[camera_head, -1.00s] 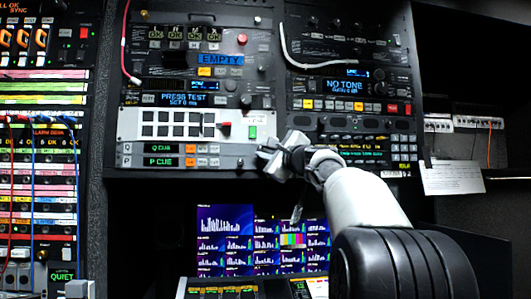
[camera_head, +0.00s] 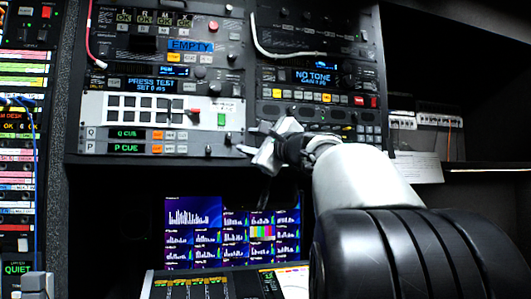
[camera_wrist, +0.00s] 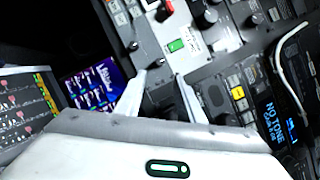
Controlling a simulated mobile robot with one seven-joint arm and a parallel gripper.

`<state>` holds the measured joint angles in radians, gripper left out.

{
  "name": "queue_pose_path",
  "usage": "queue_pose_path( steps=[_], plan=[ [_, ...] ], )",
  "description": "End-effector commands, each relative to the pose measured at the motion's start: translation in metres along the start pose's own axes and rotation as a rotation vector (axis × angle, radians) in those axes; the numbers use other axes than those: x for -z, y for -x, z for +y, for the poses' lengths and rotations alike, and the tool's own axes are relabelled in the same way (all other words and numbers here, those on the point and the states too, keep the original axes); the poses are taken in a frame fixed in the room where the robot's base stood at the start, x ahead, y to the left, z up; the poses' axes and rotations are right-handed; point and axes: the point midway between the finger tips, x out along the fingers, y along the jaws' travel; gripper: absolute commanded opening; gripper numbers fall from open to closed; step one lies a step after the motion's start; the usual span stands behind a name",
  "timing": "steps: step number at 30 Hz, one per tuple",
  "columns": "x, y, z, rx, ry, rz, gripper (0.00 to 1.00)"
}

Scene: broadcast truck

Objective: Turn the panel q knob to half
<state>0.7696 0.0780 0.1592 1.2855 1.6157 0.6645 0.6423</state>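The Q CUE row (camera_head: 129,133) and P CUE row (camera_head: 127,148) sit low on the panel at the left in the head view. A small dark knob (camera_head: 228,138) is at the right end of the Q row. In the wrist view the knob (camera_wrist: 160,62) shows just ahead of my fingertips, about centred between them. Another small knob (camera_wrist: 133,45) is to its left. My gripper (camera_head: 258,143) is just right of the Q knob in the head view. In the wrist view my gripper (camera_wrist: 160,75) is open with nothing between the fingers.
A green button (camera_head: 222,119) and a red switch (camera_head: 193,115) are above the knob. The NO TONE unit (camera_head: 316,78) is to the upper right. Monitors (camera_head: 232,232) and a lit control desk (camera_head: 225,280) are below. Cables (camera_head: 275,45) hang on the rack front.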

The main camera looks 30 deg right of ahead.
Motion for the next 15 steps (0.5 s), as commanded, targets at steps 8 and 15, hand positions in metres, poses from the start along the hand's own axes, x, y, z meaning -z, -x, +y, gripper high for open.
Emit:
queue_pose_path(
  steps=[8,15],
  plan=[
    [0.000,0.057,0.000,0.000,0.001,0.001,0.35],
    [0.000,0.075,0.000,0.000,-0.001,0.000,0.35]
  ],
)
